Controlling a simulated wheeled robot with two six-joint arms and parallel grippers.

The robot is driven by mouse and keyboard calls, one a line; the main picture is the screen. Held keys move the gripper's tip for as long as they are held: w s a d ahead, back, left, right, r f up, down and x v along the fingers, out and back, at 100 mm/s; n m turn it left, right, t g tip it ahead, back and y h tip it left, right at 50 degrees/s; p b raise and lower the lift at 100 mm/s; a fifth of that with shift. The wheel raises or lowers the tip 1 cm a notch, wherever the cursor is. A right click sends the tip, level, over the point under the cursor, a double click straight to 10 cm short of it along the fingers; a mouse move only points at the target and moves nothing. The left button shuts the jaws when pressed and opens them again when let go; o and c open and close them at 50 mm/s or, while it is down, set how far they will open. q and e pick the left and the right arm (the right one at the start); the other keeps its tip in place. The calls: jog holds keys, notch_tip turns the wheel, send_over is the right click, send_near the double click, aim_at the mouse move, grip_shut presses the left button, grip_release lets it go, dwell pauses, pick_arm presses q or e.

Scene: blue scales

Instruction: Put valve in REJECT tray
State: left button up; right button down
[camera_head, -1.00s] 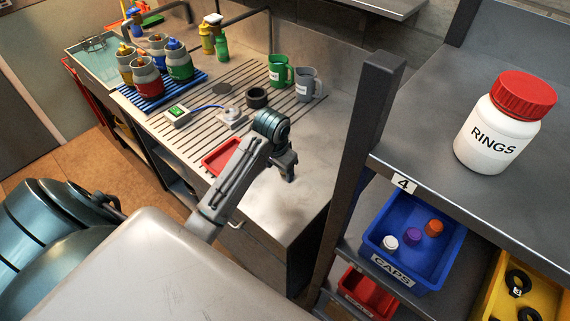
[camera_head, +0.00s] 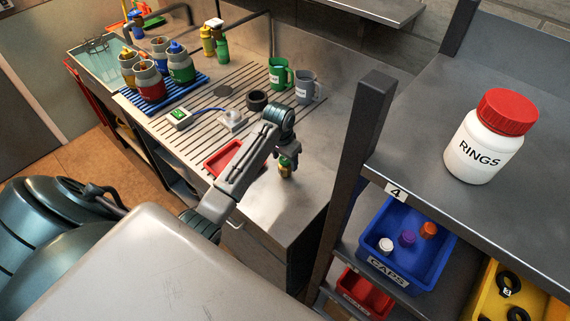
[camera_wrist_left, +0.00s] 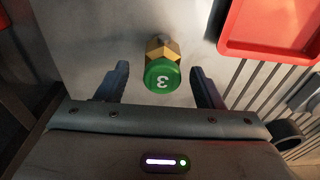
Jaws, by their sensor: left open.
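The valve, a brass body with a green cap marked 3, stands on the metal counter under my left gripper (camera_head: 288,158) in the head view (camera_head: 285,170). In the left wrist view the valve (camera_wrist_left: 162,72) sits between the two spread fingers of my left gripper (camera_wrist_left: 159,80), with gaps on both sides. That gripper is open and holds nothing. A shallow red tray (camera_head: 220,157) lies on the counter left of the gripper, partly covered by my left arm. It also shows at the upper right of the wrist view (camera_wrist_left: 270,28). No REJECT label is readable. My right gripper is out of view.
A black ring (camera_head: 257,99), a green mug (camera_head: 280,75) and a grey mug (camera_head: 307,87) stand behind on the counter. A shelf post (camera_head: 357,140) rises close right of the gripper. The shelf holds a RINGS jar (camera_head: 487,140) and a blue CAPS bin (camera_head: 416,255).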

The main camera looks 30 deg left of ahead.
aim_at(285, 167)
pick_arm(q)
jog(key=shift+w+a+f+p, duration=0.1)
jog(key=shift+w+f+p, duration=0.1)
jog(key=shift+f, duration=0.55)
jog(key=shift+w+f+p, duration=0.1)
jog(key=shift+f+p, duration=0.1)
jog(key=shift+f, duration=0.55)
grip_shut()
